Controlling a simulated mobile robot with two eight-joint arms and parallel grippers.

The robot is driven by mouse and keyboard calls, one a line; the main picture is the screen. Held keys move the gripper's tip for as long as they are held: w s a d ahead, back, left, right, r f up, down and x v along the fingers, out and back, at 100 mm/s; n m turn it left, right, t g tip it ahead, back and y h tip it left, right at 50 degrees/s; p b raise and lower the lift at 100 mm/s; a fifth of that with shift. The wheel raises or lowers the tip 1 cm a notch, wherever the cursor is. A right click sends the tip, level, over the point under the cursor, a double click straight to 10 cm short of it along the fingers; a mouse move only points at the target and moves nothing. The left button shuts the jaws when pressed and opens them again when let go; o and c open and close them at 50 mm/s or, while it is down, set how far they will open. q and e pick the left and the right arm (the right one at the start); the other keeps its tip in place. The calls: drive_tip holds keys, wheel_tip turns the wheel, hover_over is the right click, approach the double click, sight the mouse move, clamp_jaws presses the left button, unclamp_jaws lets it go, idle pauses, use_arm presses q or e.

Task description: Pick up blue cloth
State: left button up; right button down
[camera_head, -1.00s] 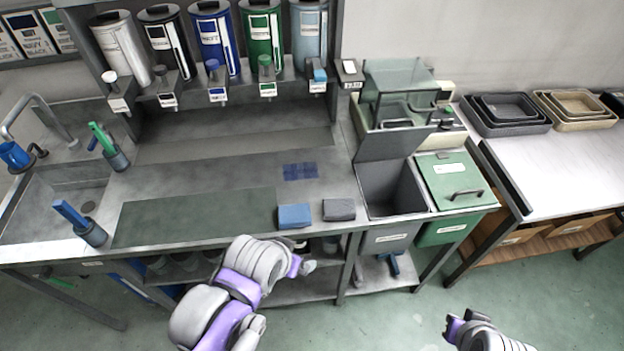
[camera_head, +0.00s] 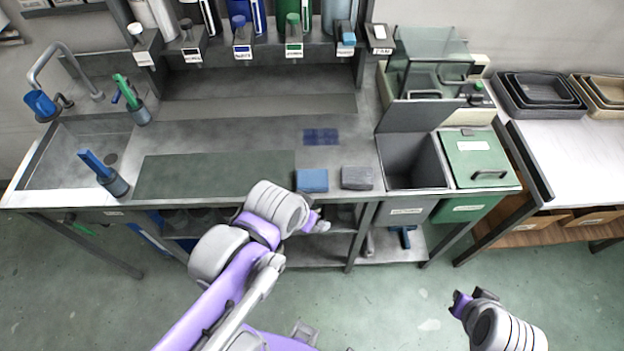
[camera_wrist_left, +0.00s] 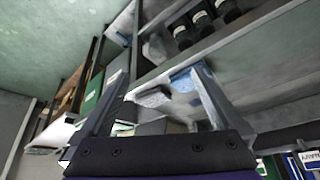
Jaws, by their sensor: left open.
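A folded blue cloth (camera_head: 312,180) lies at the front edge of the counter (camera_head: 225,135). A folded grey cloth (camera_head: 357,178) lies beside it on the right. My left gripper (camera_head: 318,223) is open and empty, in front of the counter edge and just short of the blue cloth, not touching it in the head view. In the left wrist view, the blue cloth (camera_wrist_left: 184,79) shows by the right finger's tip, and the grey cloth (camera_wrist_left: 153,98) shows between the fingers. My right gripper (camera_head: 470,298) is away over the floor at lower right; its jaw gap is unclear.
A dark blue patch (camera_head: 321,136) lies flat behind the cloths. An open grey bin (camera_head: 412,162) and a green-lidded bin (camera_head: 478,160) stand to the right. A dark green mat (camera_head: 214,174) lies left of the blue cloth. A shelf (camera_head: 300,245) is below the counter.

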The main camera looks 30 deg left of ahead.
use_arm(q)
drive_tip(key=w+a+r+m+g+b, duration=0.2)
drive_tip(key=w+a+r+m, duration=0.1)
drive_tip(key=w+m, duration=0.25)
drive_tip(key=m+g+b, duration=0.2)
drive_tip(key=m+g, duration=0.1)
drive_tip(key=m, duration=0.3)
hover_over(310, 178)
drive_tip(key=shift+n, duration=0.25)
drive_tip(key=f, duration=0.4)
drive_tip(key=shift+s+a+f, duration=0.15)
drive_tip(key=shift+a+f, duration=0.15)
drive_tip(key=f, duration=0.5)
drive_tip(key=shift+d+f, duration=0.25)
drive_tip(key=shift+f, duration=0.05)
use_arm(e)
drive_tip(key=f, duration=0.1)
drive_tip(key=s+f, duration=0.1)
drive_tip(key=f, duration=0.3)
drive_tip(key=shift+s+f, duration=0.25)
drive_tip(key=shift+s, duration=0.15)
use_arm(q)
drive_tip(key=shift+c, duration=0.2)
